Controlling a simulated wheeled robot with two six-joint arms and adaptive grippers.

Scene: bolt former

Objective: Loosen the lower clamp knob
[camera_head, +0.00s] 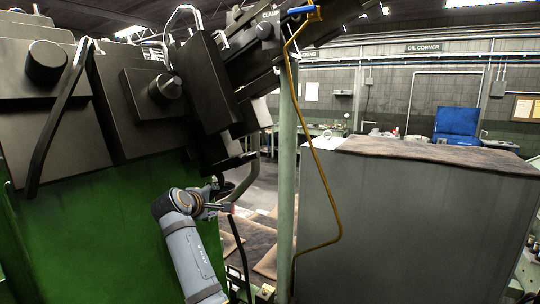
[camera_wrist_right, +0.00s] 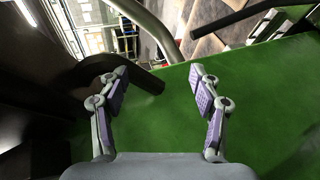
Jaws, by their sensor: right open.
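A dark round knob (camera_head: 264,30) sits by a partly readable "CLAMP" label on the angled black part of the machine, high in the head view. Two larger black round knobs, a left one (camera_head: 46,62) and a right one (camera_head: 167,88), stand out from the machine's dark blocks. I cannot tell which is the lower clamp knob. My right gripper (camera_head: 222,196) is below these knobs, beside the green machine body. In the right wrist view my right gripper (camera_wrist_right: 158,92) is open, with nothing between its fingers. A dark rounded bar end (camera_wrist_right: 148,80) lies beyond the left finger. My left gripper is out of view.
The green machine body (camera_head: 100,245) fills the lower left. A green upright pipe (camera_head: 286,160) and a bent yellow rod (camera_head: 325,175) stand right of my arm. A large grey cabinet (camera_head: 410,230) stands farther right. Black levers (camera_head: 55,125) hang on the machine's front.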

